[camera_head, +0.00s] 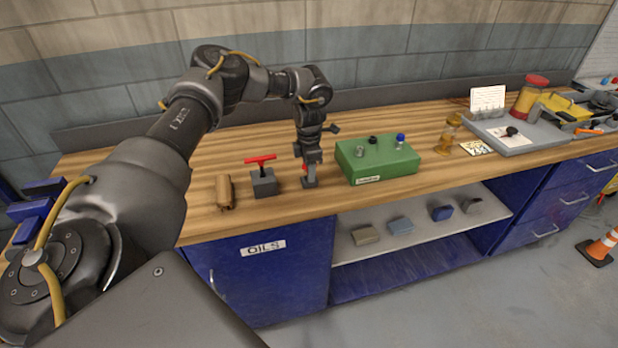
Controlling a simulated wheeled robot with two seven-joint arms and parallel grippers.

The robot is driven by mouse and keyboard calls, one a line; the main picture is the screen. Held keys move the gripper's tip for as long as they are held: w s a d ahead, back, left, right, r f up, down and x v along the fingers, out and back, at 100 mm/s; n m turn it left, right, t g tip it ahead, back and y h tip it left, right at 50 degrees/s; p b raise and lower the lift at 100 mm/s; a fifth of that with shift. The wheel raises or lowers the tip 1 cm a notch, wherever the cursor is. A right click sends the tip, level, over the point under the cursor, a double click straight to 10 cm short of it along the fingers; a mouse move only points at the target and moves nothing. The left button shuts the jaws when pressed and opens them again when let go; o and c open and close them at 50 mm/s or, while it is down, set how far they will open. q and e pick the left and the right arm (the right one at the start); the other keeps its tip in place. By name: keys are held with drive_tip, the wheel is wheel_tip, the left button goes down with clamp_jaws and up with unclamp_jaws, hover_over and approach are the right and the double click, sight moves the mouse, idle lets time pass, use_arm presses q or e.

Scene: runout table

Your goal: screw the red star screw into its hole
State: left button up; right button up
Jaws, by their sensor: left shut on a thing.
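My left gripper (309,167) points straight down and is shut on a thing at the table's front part. A bit of red shows at its fingertips, which fits the red star screw, but the fingers hide its shape. Directly below is a small grey block (310,183); I cannot tell whether the held thing is seated in it. A green box (365,168) stands close to the right of the gripper, with black, blue and metallic fittings on top. I cannot make out an empty hole there. My right gripper is not in view.
A grey block (264,186) with a red T-handle (260,160) stands left of the gripper, beside a tan wooden piece (224,191). Amber jars (447,138) and a grey tray (512,141) are farther right. The wooden table (420,130) is bare behind the green box.

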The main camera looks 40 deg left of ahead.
use_arm(q)
drive_tip(key=s+d+r+b, duration=0.3)
drive_tip(key=s+d+r, duration=0.1)
drive_tip(key=d+r, duration=0.6)
drive_tip(key=d, duration=0.3)
drive_tip(key=shift+s+d, duration=0.15)
drive_tip(key=shift+d, duration=0.05)
drive_tip(key=shift+r, duration=0.1)
